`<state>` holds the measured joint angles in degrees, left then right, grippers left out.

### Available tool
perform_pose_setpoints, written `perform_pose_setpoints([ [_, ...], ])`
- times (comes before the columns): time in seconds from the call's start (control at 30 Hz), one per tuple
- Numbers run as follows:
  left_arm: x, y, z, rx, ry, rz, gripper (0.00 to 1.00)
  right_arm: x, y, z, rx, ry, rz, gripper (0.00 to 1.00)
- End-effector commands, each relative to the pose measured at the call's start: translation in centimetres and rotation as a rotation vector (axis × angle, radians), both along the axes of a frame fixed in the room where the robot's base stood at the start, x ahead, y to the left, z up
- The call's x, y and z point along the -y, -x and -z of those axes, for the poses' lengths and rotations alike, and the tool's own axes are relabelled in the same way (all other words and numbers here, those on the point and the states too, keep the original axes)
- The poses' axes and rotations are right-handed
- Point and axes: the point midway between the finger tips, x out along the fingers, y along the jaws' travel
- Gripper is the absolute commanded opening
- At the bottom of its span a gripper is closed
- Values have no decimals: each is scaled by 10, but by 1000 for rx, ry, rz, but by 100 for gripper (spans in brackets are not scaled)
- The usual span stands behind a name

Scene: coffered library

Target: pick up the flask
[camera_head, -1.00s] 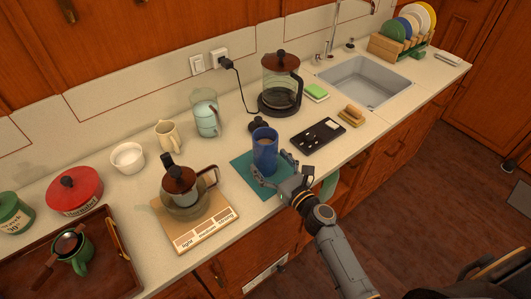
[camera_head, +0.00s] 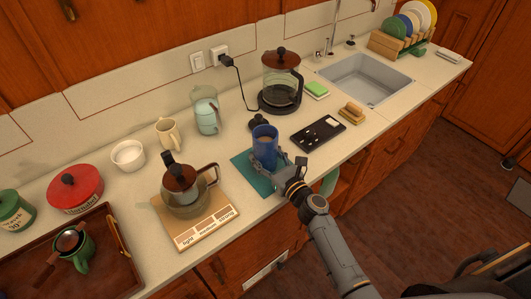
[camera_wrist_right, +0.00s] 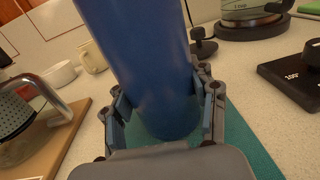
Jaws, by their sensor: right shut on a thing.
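The blue flask (camera_head: 265,137) is a tall open-topped cylinder with something brownish inside. It stands over the teal mat (camera_head: 243,165) near the counter's front edge. My right gripper (camera_head: 268,160) is shut on the flask's lower part. In the right wrist view the flask (camera_wrist_right: 145,55) fills the space between my right gripper's fingers (camera_wrist_right: 162,95), one on each side. Its base is close to the mat (camera_wrist_right: 238,145); I cannot tell if it touches. My left gripper is not in view.
To the left, a glass coffee pot (camera_head: 185,195) stands on a wooden board (camera_head: 215,222). A black scale (camera_head: 318,133) lies to the right, with a coffee maker (camera_head: 281,80) behind. A small black object (camera_head: 258,120) is just behind the flask. The sink (camera_head: 365,80) is farther right.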

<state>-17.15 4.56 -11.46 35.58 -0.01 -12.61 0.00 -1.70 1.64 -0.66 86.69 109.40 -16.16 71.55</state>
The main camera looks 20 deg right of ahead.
Motion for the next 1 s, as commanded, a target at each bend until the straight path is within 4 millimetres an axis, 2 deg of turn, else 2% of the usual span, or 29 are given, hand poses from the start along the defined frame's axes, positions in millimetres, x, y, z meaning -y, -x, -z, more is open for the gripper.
perform_pose_setpoints([
  [0.37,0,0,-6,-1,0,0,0,0,0,-11,2,1,-1,14],
  [0.67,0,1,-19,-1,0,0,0,0,0,-36,3,2,-1,14],
  [1.0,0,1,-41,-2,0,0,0,-5,28,-68,2,2,-2,14],
])
